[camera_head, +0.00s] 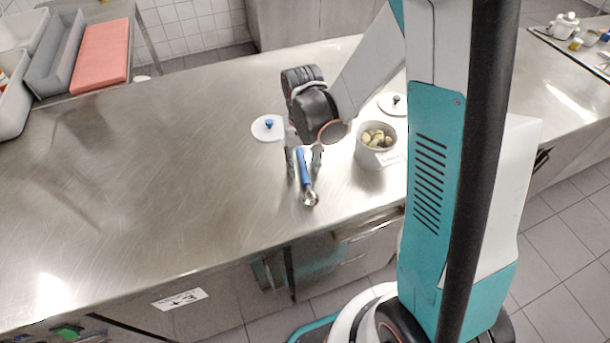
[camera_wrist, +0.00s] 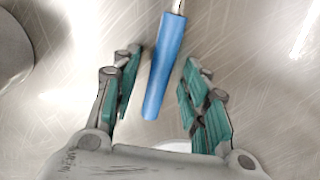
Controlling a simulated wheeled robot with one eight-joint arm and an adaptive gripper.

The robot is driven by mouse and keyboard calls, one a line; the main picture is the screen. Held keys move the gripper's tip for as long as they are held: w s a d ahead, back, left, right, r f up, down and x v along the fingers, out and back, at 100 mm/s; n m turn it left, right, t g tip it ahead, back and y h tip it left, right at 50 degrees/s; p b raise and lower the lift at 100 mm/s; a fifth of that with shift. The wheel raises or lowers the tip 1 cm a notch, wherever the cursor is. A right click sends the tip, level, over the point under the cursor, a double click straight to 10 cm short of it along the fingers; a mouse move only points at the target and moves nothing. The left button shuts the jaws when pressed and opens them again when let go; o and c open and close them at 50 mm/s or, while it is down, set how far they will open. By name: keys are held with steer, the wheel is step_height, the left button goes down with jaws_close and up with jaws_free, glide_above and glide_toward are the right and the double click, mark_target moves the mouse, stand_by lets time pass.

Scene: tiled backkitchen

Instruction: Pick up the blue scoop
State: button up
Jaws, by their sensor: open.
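The blue scoop lies on the steel counter; its blue handle (camera_head: 304,168) points away from the front edge and its metal end (camera_head: 310,198) lies nearer that edge. In the wrist view the blue handle (camera_wrist: 165,65) runs between my fingers, with only a bit of the metal at the top edge. My gripper (camera_head: 303,158) is above the handle, pointing down, with one finger on each side. In the wrist view my gripper (camera_wrist: 158,80) is open, with gaps between the handle and both green finger pads. Whether the fingertips touch the counter I cannot tell.
A metal pot (camera_head: 372,154) with roundish pale pieces stands right of my gripper. A white lid with a blue knob (camera_head: 268,127) lies behind-left; another lid (camera_head: 394,104) lies behind the pot. The steel counter (camera_head: 150,170) is clear to the left, up to trays and a red board (camera_head: 102,54).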

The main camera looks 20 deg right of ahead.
steer(key=shift+f, duration=0.15)
stand_by(0.3)
jaws_close()
